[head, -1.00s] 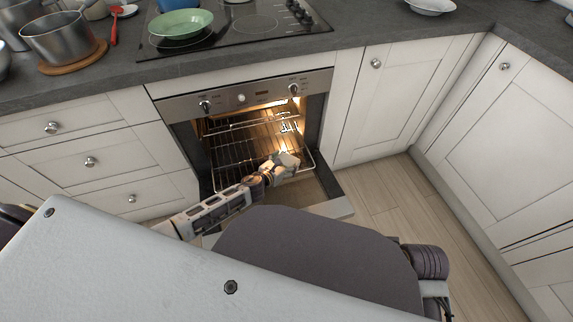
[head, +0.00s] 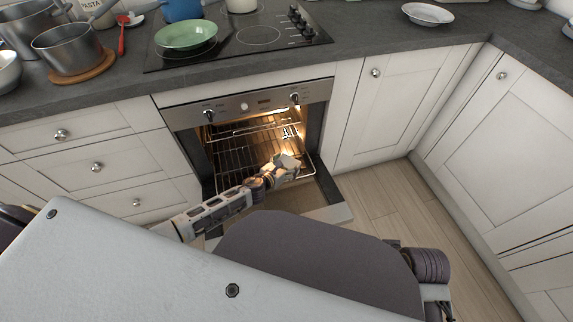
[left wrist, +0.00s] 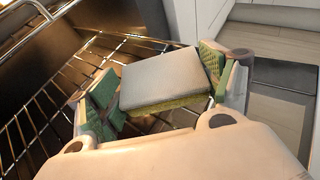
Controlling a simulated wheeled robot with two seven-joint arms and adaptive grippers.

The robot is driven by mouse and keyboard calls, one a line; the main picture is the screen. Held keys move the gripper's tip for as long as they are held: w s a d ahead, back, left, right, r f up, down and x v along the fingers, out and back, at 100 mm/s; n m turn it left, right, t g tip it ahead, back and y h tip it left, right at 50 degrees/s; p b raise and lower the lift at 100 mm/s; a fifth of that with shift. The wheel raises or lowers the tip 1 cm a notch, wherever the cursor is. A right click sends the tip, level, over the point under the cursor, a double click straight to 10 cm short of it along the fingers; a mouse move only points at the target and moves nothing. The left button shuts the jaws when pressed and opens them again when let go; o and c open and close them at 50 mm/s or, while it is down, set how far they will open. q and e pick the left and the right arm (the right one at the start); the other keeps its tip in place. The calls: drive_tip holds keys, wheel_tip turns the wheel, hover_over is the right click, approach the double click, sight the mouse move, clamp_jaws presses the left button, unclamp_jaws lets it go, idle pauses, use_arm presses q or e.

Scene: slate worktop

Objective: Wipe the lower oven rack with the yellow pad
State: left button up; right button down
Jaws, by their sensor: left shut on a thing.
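The oven (head: 319,128) is open and lit inside, with its door folded down. The lower oven rack (head: 240,160) is a wire grid, and it also shows in the left wrist view (left wrist: 48,110). My left gripper (head: 286,165) is at the front right part of this rack. In the left wrist view my left gripper (left wrist: 165,88) is shut on the pad (left wrist: 165,76), which has a pale grey top and a yellow lower layer. The pad is over the rack; whether it touches the wires I cannot tell. My right gripper is not in view.
An upper rack (head: 255,129) sits above the lower one. The oven door (head: 330,213) lies open in front. On the worktop (head: 365,28) stand a green dish (head: 186,36) on the hob, a steel pot (head: 68,47) and a white bowl (head: 428,14).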

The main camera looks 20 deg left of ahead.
sight(287, 164)
use_arm(q)
drive_tip(key=shift+r+p, duration=1.4)
drive_tip(key=shift+r, duration=0.3)
drive_tip(key=shift+r+p, duration=1.45)
drive_tip(key=shift+p, duration=0.15)
drive_tip(key=shift+f, duration=0.15)
